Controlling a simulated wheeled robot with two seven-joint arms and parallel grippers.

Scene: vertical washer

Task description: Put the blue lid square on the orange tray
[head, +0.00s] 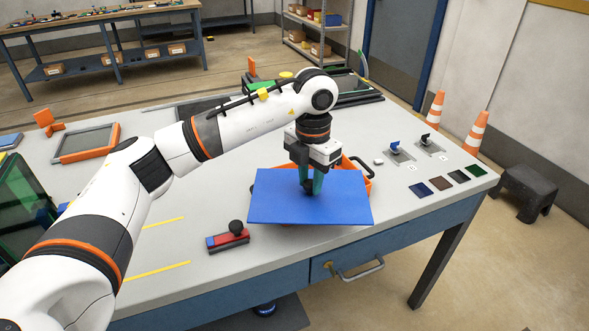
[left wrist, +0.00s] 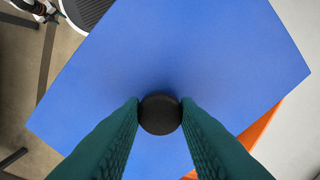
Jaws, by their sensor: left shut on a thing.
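The blue lid (head: 340,205) is a flat blue sheet with a round black knob (left wrist: 160,114) at its middle. My left gripper (head: 308,187) is shut on the knob, with a dark green finger on each side of it. The lid covers most of the orange tray (head: 360,170); orange edges show behind the lid and at its right. In the left wrist view the orange tray (left wrist: 262,126) shows past one lid edge, and the lid looks turned relative to it. I cannot tell whether lid and tray touch. My right gripper is not in view.
A red and blue block with a black ball knob (head: 228,240) lies left of the lid. Two small switch plates (head: 401,152) and several coloured squares (head: 440,183) lie to the right. An orange-framed panel (head: 86,143) is at the left. The grey tabletop between is mostly clear.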

